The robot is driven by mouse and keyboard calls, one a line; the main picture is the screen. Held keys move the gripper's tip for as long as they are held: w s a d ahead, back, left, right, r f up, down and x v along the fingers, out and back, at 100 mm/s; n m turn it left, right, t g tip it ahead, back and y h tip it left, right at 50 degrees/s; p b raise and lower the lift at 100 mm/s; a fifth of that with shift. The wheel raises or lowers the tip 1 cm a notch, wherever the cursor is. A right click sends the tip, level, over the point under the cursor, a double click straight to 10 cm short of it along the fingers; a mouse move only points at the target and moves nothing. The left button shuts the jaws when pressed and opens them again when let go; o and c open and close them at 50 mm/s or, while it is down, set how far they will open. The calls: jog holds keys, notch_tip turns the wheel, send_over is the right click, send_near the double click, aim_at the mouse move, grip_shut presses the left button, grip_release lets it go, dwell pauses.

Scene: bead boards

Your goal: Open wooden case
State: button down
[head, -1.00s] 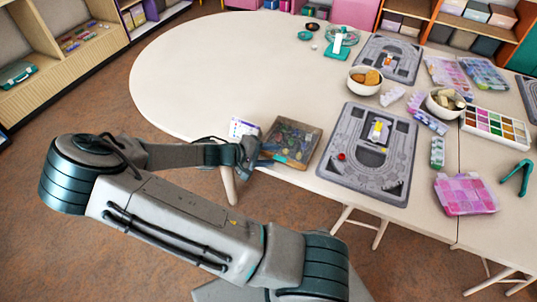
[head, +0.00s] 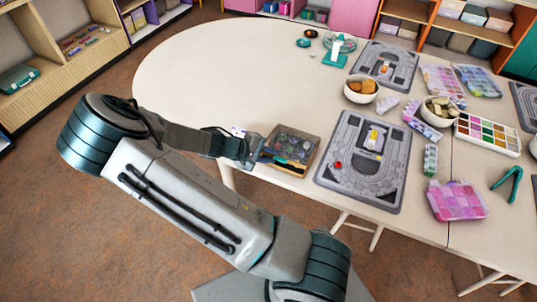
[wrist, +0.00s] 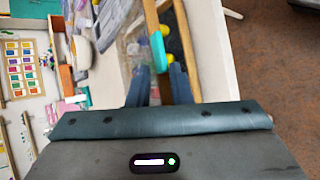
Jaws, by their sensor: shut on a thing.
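The wooden case (head: 313,158) lies near the table's front edge, left of the grey bead board (head: 338,182). It has a wooden rim and a see-through top with mixed small pieces under it. A dark strip with yellow pieces shows along its near side. My gripper (head: 259,154) is at the case's left side, its fingers close together. In the wrist view, my gripper (wrist: 162,73) is shut on an edge of the wooden case (wrist: 152,24); the fingers hide the exact part held.
Bowls (head: 361,89), clear bead boxes and a pink box (head: 455,200) stand to the right. A second grey board (head: 386,66) lies farther back. A white card (head: 238,131) is partly hidden behind my arm.

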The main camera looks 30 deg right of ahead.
dwell(0.3)
jog(key=r+p, duration=0.1)
jog(key=r+y+p, duration=0.1)
jog(key=p, duration=0.1)
jog(key=w+d+r+p, duration=0.1)
jog(key=shift+d+r+n+g+y, duration=0.1)
jog(key=shift+r+n+g+y, duration=0.15)
jog(key=shift+n+g+y, duration=0.15)
jog(key=r+p, duration=0.2)
jog(key=shift+w+d+y+p, duration=0.3)
jog(key=shift+w+d+y, duration=0.05)
jog(key=shift+d+y, duration=0.05)
jog(key=shift+w+d+r+n+g+y+p, duration=0.3)
jog(key=shift+w+d+r+g+y+p, duration=0.15)
jog(key=shift+p, duration=0.3)
jog(key=shift+s, duration=0.15)
